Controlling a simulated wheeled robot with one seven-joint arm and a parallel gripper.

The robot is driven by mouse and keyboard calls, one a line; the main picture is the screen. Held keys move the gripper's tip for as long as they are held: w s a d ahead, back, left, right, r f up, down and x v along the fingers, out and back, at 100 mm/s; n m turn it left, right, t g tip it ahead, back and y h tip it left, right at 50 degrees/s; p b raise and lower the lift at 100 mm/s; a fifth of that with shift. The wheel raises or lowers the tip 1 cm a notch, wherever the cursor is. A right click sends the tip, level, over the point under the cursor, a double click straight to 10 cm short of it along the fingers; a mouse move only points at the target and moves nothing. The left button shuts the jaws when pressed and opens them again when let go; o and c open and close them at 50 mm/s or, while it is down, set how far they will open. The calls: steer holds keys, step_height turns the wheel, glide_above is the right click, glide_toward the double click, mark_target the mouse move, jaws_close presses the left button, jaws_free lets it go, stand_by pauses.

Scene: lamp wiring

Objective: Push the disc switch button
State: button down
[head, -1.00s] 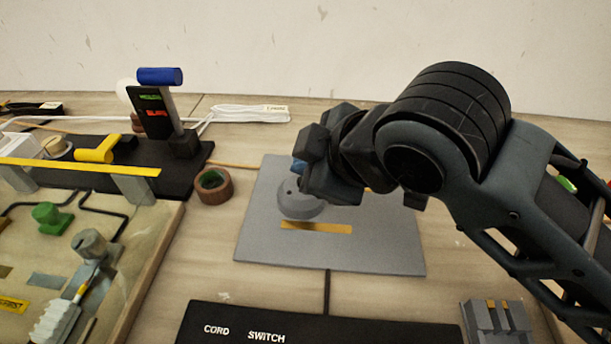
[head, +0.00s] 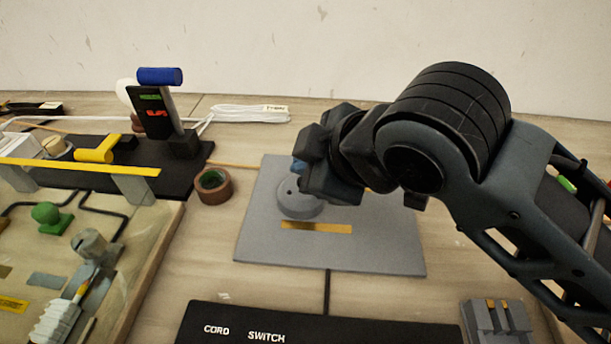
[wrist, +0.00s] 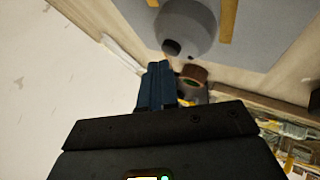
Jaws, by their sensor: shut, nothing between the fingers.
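The disc switch is a round grey disc (head: 298,204) on a flat grey plate (head: 270,245) in the head view. A small dark spot, which may be its button, shows near its far left edge. In the wrist view the disc (wrist: 190,22) is at the top, with a dark spot (wrist: 171,47) on its near rim. My gripper (wrist: 158,66) is shut and empty, its blue fingers pointing toward the disc. In the head view my gripper (head: 299,166) is by the disc's far side, and its body hides part of it. I cannot tell whether the fingertips touch the disc.
A brown tape roll (head: 213,186) stands left of the plate. A black stand with a blue-topped lever (head: 160,76) is at the back left, beside a wiring board (head: 150,250). A black "CORD SWITCH" panel (head: 330,325) lies in front.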

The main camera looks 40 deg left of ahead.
steer(key=shift+f, duration=0.15)
steer(key=shift+f, duration=0.3)
steer(key=shift+r, duration=0.5)
step_height(320, 180, up, 6)
steer(key=p, duration=0.5)
stand_by(0.3)
